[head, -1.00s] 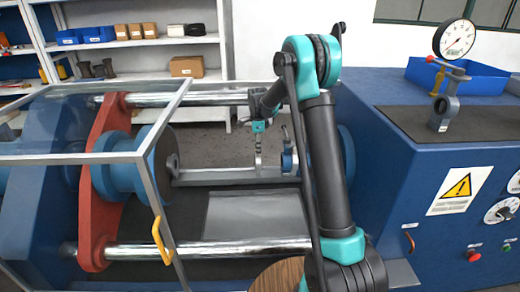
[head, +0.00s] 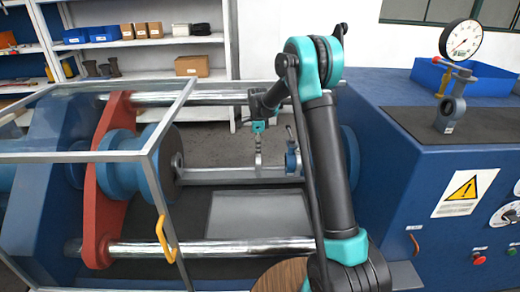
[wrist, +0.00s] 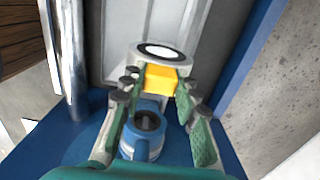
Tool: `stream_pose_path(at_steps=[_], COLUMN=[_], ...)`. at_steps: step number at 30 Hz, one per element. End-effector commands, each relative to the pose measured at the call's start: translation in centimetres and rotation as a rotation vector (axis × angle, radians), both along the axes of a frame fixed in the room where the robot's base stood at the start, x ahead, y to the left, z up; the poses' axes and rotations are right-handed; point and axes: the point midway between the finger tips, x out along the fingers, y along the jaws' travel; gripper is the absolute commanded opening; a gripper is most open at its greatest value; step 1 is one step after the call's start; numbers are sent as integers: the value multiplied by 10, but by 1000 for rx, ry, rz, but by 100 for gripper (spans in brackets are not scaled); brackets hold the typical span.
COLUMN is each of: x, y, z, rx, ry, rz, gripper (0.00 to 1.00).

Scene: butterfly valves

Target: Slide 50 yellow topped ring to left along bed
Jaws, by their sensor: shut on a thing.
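The yellow topped ring shows in the wrist view as a yellow block (wrist: 160,80) with a pale round face (wrist: 160,50) beyond it. My gripper (wrist: 158,84) has its two green-padded fingers on either side of the yellow block, shut on it. In the head view my gripper (head: 258,140) points down over the bed rail (head: 225,174), left of a blue ring (head: 293,160). The yellow top is too small to make out there. The blue ring in the wrist view (wrist: 147,135) lies between the fingers' lower parts, nearer the camera.
A blue flange (head: 160,165) with a grey end piece (head: 178,168) stands at the bed's left end. A glass-panelled guard frame (head: 155,170) is in front of it. Polished bars (head: 225,247) run along the bed. The blue cabinet (head: 400,170) stands at the right.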

Motion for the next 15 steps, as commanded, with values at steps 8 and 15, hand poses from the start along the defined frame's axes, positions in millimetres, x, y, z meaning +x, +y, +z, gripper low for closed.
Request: stream_pose_path(at_steps=[8,15], x=[0,0], y=[9,17], z=[0,0], rx=[0,0], ry=[0,0], rz=[0,0], gripper=[0,0])
